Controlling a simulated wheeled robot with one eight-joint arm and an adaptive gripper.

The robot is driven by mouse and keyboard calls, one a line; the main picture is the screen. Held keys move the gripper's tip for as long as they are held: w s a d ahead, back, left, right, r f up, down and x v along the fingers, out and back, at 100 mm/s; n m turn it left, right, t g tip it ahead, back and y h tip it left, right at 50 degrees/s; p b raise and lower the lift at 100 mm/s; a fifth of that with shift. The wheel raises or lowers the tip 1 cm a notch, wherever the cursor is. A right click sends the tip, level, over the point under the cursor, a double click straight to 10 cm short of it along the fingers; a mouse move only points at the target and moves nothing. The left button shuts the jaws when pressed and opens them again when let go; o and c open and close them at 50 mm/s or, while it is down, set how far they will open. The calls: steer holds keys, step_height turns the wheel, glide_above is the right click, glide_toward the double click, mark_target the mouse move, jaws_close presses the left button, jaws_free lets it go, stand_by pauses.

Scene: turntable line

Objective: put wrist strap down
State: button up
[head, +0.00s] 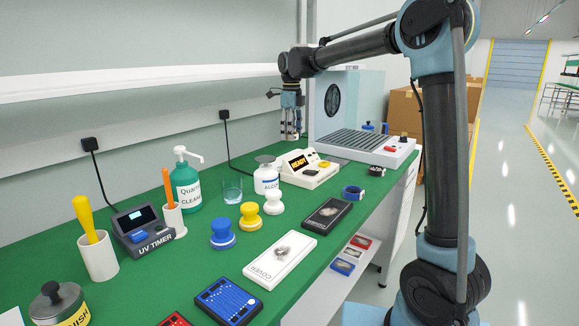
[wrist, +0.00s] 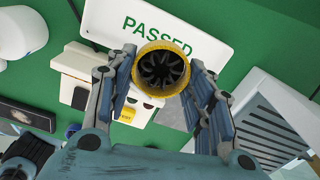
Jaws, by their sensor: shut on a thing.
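My gripper (head: 291,132) hangs high over the far part of the green bench, near the white device with the READY display. In the wrist view my gripper (wrist: 160,80) is shut on a round yellow-rimmed thing (wrist: 178,50) with a black ribbed middle. I cannot tell from its shape whether this is a wrist strap. In the head view the held thing is too small to make out. A blue band like a wrist strap (head: 353,192) lies on the bench to the right. A black band-like thing (head: 376,171) lies behind it.
The READY device (head: 310,170) stands below my gripper. A white alcohol bottle (head: 266,178), a green pump bottle (head: 186,182) and a glass (head: 232,187) stand to its left. A grated bench unit (head: 363,146) is at the right. A white PASSED plate (wrist: 202,20) shows in the wrist view.

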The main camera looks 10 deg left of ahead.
steer(key=shift+a+f, duration=0.3)
steer(key=shift+f, duration=4.7)
steer(key=shift+f, duration=0.1)
steer(key=o, duration=0.8)
